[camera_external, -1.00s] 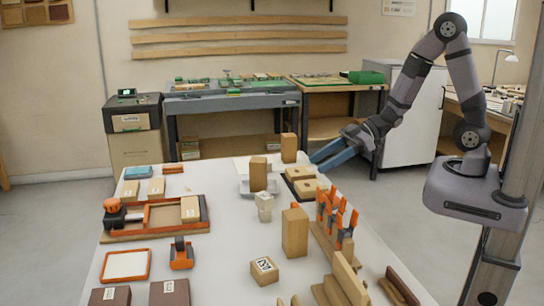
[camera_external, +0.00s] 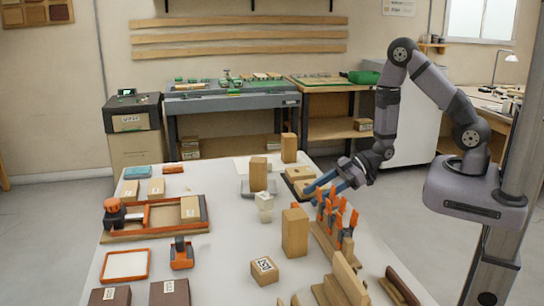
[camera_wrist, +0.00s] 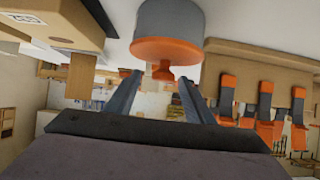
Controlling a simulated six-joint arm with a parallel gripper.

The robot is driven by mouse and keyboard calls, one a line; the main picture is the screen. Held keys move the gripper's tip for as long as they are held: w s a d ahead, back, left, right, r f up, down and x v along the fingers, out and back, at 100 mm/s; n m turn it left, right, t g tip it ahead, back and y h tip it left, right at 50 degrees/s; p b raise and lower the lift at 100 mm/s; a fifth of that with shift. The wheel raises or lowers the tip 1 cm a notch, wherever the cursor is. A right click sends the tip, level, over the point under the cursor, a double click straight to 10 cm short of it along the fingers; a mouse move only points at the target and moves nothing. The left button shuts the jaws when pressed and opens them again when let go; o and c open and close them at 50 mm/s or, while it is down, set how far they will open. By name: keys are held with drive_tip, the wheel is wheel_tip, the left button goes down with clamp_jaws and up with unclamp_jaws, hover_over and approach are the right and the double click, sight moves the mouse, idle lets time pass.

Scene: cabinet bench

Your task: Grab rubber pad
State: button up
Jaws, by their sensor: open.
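I cannot tell for sure which thing is the rubber pad. A small flat blue piece (camera_external: 137,172) lies at the far left of the bench, and a grey flat square (camera_external: 245,188) lies under a wooden block near the middle. My gripper (camera_external: 311,191) is open and empty, just left of and above the orange-handled tools (camera_external: 343,222). In the wrist view my two fingers (camera_wrist: 160,80) point towards a round grey and orange object (camera_wrist: 168,38), which stays apart from them. I cannot match that object to one in the external view.
An upright wooden block (camera_external: 295,232) stands in front of my gripper, and others (camera_external: 258,174) stand behind it. A small clear container (camera_external: 264,206) is to the left. An orange-edged tray (camera_external: 155,232) fills the left side. Bare bench shows around the middle.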

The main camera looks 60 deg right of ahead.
drive_tip(key=shift+p+x, duration=0.8)
drive_tip(key=shift+x, duration=2.05)
drive_tip(key=shift+r, duration=0.15)
drive_tip(key=c, duration=1.1)
